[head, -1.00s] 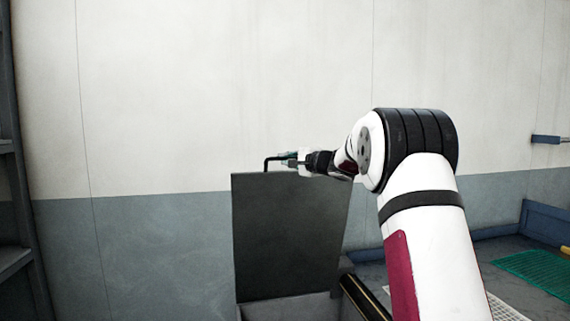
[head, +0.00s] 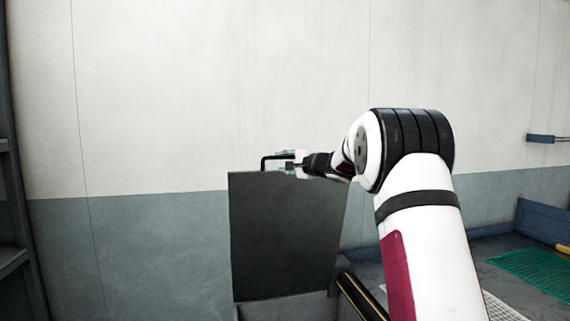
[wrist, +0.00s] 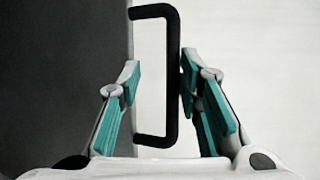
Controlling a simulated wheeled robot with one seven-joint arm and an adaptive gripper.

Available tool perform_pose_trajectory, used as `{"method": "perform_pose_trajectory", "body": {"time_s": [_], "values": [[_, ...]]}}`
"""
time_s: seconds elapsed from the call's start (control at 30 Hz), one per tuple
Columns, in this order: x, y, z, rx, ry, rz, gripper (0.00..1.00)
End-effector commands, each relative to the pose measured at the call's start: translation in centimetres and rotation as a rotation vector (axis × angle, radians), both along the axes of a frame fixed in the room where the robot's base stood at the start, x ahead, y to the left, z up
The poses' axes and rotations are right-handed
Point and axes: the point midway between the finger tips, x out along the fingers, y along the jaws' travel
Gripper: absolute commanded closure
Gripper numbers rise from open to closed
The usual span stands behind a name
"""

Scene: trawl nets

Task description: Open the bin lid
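The bin lid (head: 288,235) is a dark grey panel standing raised, close to upright, above the pale bin (head: 290,308). Its black bar handle (head: 264,162) sticks out at the lid's top edge. In the wrist view the handle (wrist: 172,80) is a squared loop off the edge of the dark lid (wrist: 60,80). My gripper (wrist: 160,75) is open, its teal-padded fingers on either side of the handle's long bar. The right finger is very close to the bar; I cannot tell if it touches. The left finger stands apart from it, near the lid's edge. My gripper also shows in the head view (head: 288,160).
A pale and blue-grey wall (head: 150,250) stands behind the bin. A dark rack (head: 20,220) is at the far left. A green mesh (head: 540,270) lies at the right by a blue ledge (head: 545,225). A dark yellow-edged rail (head: 360,298) runs beside the bin.

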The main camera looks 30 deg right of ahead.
Motion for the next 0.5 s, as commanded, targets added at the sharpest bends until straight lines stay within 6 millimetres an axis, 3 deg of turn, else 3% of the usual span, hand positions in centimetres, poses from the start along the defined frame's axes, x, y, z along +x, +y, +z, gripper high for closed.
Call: {"method": "perform_pose_trajectory", "body": {"time_s": [0.27, 0.5], "values": [[-1.1, -0.2, 0.2, 0.000, -0.002, -0.001, 0.69], [-5.5, -0.8, 0.6, 0.000, -0.002, -0.003, 0.69]]}}
